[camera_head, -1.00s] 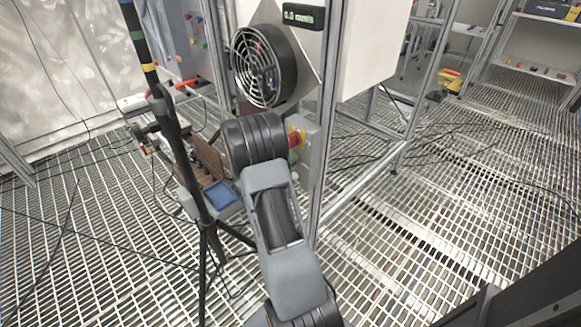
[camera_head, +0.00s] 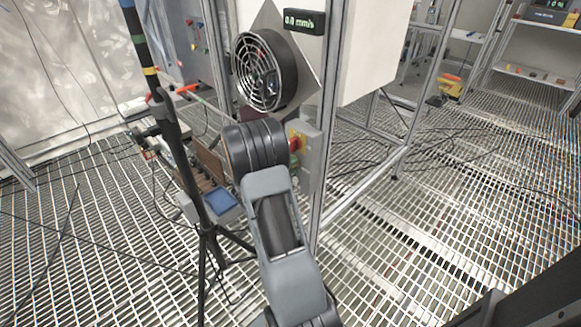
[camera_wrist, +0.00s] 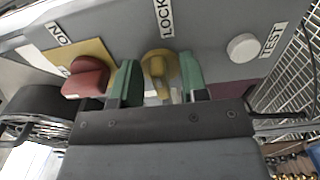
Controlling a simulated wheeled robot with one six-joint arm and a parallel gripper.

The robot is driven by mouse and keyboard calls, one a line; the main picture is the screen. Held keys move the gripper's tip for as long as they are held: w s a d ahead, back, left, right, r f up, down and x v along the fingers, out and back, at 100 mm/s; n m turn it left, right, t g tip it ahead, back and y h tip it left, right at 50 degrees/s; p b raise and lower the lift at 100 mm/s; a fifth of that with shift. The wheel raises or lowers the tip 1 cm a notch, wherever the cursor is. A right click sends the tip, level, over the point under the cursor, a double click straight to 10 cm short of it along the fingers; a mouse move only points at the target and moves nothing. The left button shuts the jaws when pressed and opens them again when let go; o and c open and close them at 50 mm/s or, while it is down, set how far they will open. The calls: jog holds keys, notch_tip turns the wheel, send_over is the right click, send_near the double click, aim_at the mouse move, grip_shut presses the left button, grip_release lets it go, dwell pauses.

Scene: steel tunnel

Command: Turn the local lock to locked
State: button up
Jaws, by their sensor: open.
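In the wrist view, a yellow knob (camera_wrist: 158,68) sits on a grey panel below a label reading LOCK. My gripper (camera_wrist: 159,80) is open, with one green fingertip on each side of the yellow knob and a visible gap on both sides. I cannot tell how deep the fingertips reach around it. The knob's lower part is hidden behind my gripper body. In the head view, the grey control box (camera_head: 311,160) is partly covered by my arm, and my gripper is hidden there.
A red knob (camera_wrist: 86,78) on a yellow plate is close left of the gripper. A white TEST button (camera_wrist: 242,46) is to the right. A round fan (camera_head: 262,71) and a display (camera_head: 304,21) are above the box. A black tripod pole (camera_head: 180,140) stands left of my arm.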

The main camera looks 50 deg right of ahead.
jog(key=w+a, duration=0.1)
jog(key=a, duration=1.2)
jog(key=shift+a+p, duration=0.3)
jog(key=shift+a, duration=0.1)
